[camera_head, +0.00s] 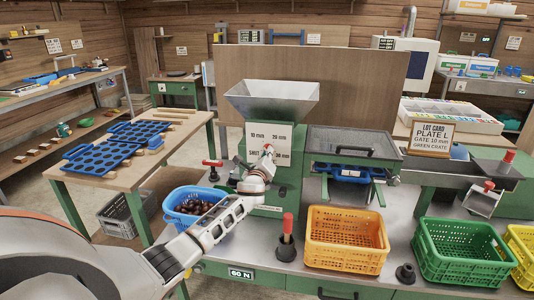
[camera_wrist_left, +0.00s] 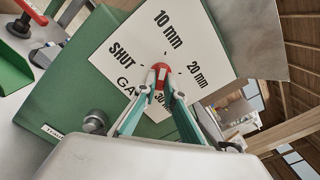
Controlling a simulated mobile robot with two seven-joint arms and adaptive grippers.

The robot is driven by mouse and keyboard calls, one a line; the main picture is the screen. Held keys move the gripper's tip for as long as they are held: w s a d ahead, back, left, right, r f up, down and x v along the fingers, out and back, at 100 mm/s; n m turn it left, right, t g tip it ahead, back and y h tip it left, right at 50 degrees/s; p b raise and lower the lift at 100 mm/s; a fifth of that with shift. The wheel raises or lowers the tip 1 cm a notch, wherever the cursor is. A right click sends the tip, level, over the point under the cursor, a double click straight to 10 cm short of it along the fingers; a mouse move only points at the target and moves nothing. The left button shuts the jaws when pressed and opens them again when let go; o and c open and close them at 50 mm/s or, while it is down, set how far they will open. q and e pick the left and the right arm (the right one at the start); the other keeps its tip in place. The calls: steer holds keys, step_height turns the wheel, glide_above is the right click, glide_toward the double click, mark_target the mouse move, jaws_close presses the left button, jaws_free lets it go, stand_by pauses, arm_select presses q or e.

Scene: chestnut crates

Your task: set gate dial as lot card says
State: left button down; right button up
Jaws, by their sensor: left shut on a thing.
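The gate dial is a red knob (camera_wrist_left: 160,68) on a white plate (camera_wrist_left: 178,48) marked SHUT, 10 mm, 20 mm and 30 mm. The plate is on the front of the green hopper machine (camera_head: 293,175). My left gripper (camera_head: 266,158) is shut on the red knob, with a finger on either side in the left wrist view (camera_wrist_left: 158,92). The fingers partly cover the 30 mm and GATE lettering, and I cannot tell which mark the knob points to. My right gripper is not in view.
A blue basket (camera_head: 183,219) of chestnuts stands left of the machine, near my left forearm. An orange crate (camera_head: 345,255), a green crate (camera_head: 463,268) and a yellow crate (camera_head: 522,245) stand in front. A red-handled plunger (camera_head: 287,240) stands upright beside the orange crate.

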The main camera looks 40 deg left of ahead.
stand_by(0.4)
arm_select(q)
steer(key=c, duration=2.1)
jaws_free()
steer(key=shift+c, duration=0.2)
steer(key=v, duration=1.2)
steer(key=shift+f, duration=0.1)
